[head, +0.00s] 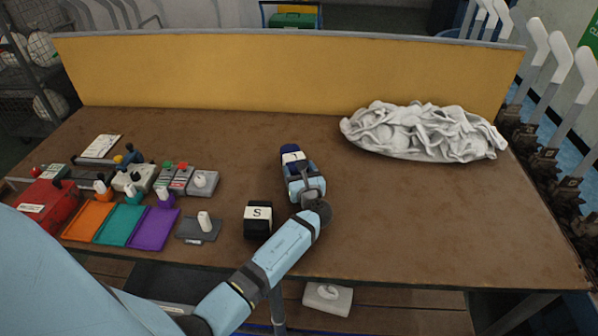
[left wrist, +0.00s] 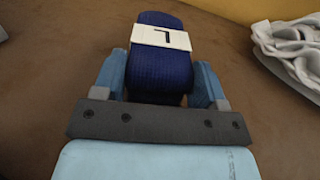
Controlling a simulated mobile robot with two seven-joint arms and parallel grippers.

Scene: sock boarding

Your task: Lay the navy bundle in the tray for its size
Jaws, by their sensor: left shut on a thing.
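The navy bundle (head: 293,160) is a rolled dark blue knit with a white band. In the left wrist view the navy bundle (left wrist: 162,70) has a black mark on its band that looks like an L, turned. My left gripper (head: 305,185) is shut on it, with one light blue finger on each side, as the left wrist view (left wrist: 160,85) also shows. I cannot tell whether the bundle touches the table. I cannot make out a tray marked for a size. My right gripper is not in view.
A black bundle marked S (head: 258,221) sits left of my forearm. A crumpled white cloth pile (head: 424,133) lies back right. The table's right side is clear.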

